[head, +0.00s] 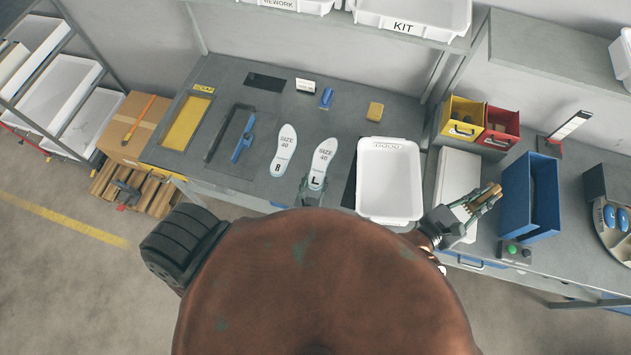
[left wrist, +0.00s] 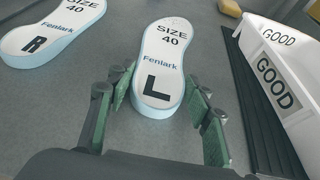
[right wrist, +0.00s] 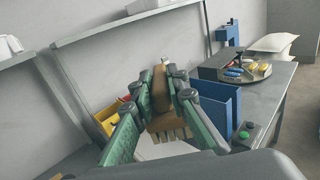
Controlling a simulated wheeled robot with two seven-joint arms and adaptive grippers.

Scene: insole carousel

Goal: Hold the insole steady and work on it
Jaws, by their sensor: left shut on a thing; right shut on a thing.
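The left insole, white with a light blue edge and marked L, SIZE 40, lies on the grey bench in the head view (head: 323,158); it fills the middle of the left wrist view (left wrist: 163,62). My left gripper (head: 312,188) is shut on its heel end, one finger on each side. The matching R insole (head: 284,150) lies flat to its left, untouched. My right gripper (head: 464,208) is shut on a brown brush-like tool, seen in the head view (head: 485,199) and between the fingers in the right wrist view (right wrist: 160,95). The tool is apart from the insole.
A white GOOD tray (head: 390,215) stands right of the insoles and looks empty. A blue tool (head: 243,142), a small blue object (head: 327,97) and a yellow block (head: 375,111) lie on the bench. Yellow (head: 461,117) and red bins and a blue box (head: 531,196) stand further right.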

